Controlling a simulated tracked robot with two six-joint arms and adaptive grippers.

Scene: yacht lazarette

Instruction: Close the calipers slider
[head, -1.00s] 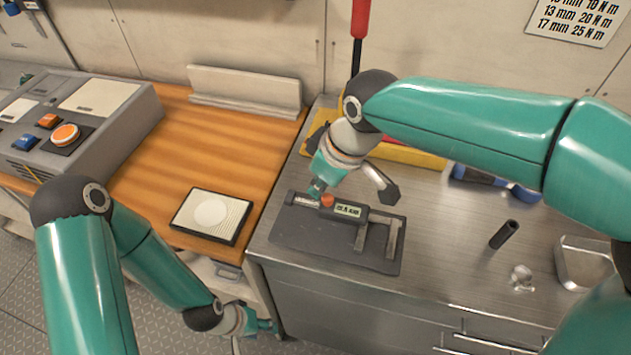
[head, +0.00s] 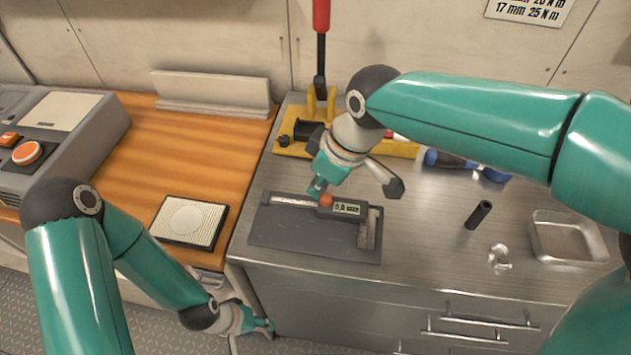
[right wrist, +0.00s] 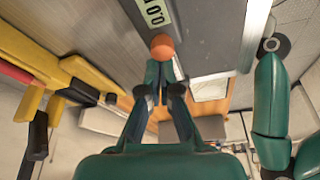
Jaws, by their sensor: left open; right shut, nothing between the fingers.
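The calipers lie on a dark grey mat (head: 290,240) on the steel worktop. Their slider (head: 341,209) has a display and an orange knob (head: 326,199). The slider sits at the right end of the beam (head: 292,201), its jaw against or very near the end jaw (head: 374,228). The display in the right wrist view (right wrist: 153,12) appears to read 0.0. My right gripper (head: 316,191) is shut and empty, its tips just left of the knob; it also shows in the right wrist view (right wrist: 160,78), close to or touching the knob. My left gripper (head: 265,326) is open, low before the cabinet front.
A yellow tool stand with a red-handled lever (head: 321,40) stands behind the calipers. A dark tube (head: 478,214), a clear small object (head: 499,257) and a metal tray (head: 566,238) are to the right. A framed pad (head: 189,221) lies on the wooden bench at left.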

